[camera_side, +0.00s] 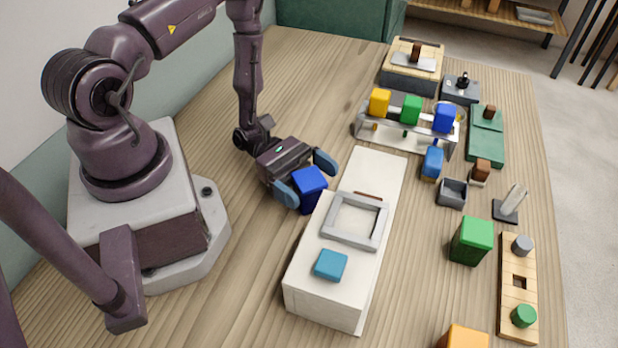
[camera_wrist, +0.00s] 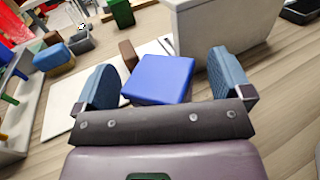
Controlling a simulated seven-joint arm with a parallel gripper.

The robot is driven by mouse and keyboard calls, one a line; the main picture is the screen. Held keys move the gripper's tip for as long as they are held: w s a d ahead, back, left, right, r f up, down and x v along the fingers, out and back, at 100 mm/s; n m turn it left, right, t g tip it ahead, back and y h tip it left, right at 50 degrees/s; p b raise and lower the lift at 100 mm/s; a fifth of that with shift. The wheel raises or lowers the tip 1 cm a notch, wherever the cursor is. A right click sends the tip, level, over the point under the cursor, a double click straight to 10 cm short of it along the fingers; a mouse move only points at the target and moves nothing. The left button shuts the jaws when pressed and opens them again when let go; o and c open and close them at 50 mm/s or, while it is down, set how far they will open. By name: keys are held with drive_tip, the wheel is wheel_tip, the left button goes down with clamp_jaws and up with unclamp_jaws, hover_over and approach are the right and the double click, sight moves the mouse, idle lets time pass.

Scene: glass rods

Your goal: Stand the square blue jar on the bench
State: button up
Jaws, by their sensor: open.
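The square blue jar (camera_side: 311,188) is a dark blue block at the near side of a long white box. In the wrist view the blue jar (camera_wrist: 160,79) shows a plain square face between the two fingers. My gripper (camera_side: 306,180) is low, with one blue-padded finger on each side of the jar. In the wrist view my gripper (camera_wrist: 165,82) is open, with a clear gap between the jar and the right finger. The left finger is closer to the jar; I cannot tell whether it touches. The jar's underside is hidden.
The white box (camera_side: 325,290) has a grey frame (camera_side: 357,220) and a light blue square piece (camera_side: 331,265) on top. A rack (camera_side: 405,137) with coloured blocks stands behind, near a smaller blue block (camera_side: 432,162). A green box (camera_side: 471,240) is to the right. Bare bench (camera_side: 225,265) lies left.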

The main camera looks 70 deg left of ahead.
drive_tip(key=shift+r, duration=0.15)
drive_tip(key=v, duration=1.2)
drive_tip(key=s+d+r+m+g+y, duration=0.1)
drive_tip(key=d+r+m+y, duration=0.2)
drive_tip(key=r+m+y, duration=0.5)
drive_tip(key=s+d+r+m+g+y, duration=0.1)
drive_tip(key=d+r+m+y, duration=0.2)
drive_tip(key=r+m+y, duration=0.5)
wheel_tip(320, 180, up, 14)
drive_tip(key=m, duration=0.6)
drive_tip(key=shift+s+d, duration=0.2)
drive_tip(key=shift+d, duration=0.2)
drive_tip(key=shift+s+r+t+y, duration=0.2)
drive_tip(key=shift+r+t+y, duration=0.1)
drive_tip(key=shift+t, duration=0.1)
drive_tip(key=shift+c, duration=1.1)
